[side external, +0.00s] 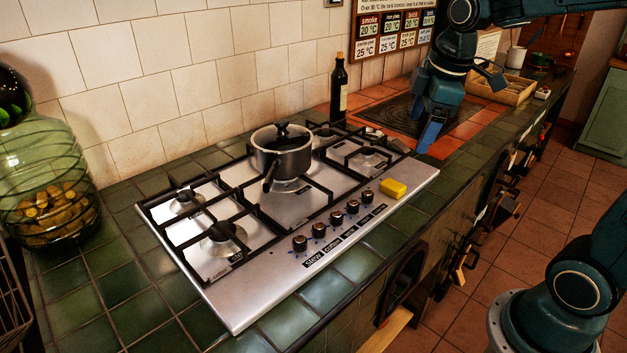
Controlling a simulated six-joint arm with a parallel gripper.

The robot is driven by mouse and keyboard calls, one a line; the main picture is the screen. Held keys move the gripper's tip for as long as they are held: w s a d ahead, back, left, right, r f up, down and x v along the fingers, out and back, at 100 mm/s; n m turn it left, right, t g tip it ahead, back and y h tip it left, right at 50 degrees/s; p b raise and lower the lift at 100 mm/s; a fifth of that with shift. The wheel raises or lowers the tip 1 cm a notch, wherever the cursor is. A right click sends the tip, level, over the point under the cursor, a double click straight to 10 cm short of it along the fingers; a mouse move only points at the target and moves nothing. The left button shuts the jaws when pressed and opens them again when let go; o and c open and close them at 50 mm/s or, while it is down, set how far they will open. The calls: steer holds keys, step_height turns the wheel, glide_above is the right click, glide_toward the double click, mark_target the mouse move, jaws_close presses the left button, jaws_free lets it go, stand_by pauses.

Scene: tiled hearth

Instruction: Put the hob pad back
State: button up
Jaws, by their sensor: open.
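A small yellow pad (393,188), which looks like the hob pad, lies on the steel edge of the hob (262,292), right of the knobs. The hob is set into the green tiled counter. My gripper (448,118) is open and empty above the counter, behind and to the right of the pad, near the hob's far right corner. It is clear of the pad. One blue finger points down; the other is harder to make out.
A dark lidded pot (283,153) stands on the hob's black grates, its handle toward the front. A dark bottle (339,92) stands by the wall. A dark plate (398,115) lies among orange tiles behind my gripper. A large glass jar (45,175) stands left.

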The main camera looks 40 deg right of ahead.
steer(key=s+a+m+t, duration=0.1)
steer(key=s+a+m, duration=0.2)
steer(key=s, duration=0.4)
steer(key=s+a+m+t, duration=0.1)
steer(key=s+a+m, duration=0.3)
steer(key=s, duration=0.3)
steer(key=shift+s+f+m+t+y, duration=0.25)
steer(key=shift+m+t+y, duration=0.05)
steer(key=shift+m, duration=0.3)
stand_by(0.3)
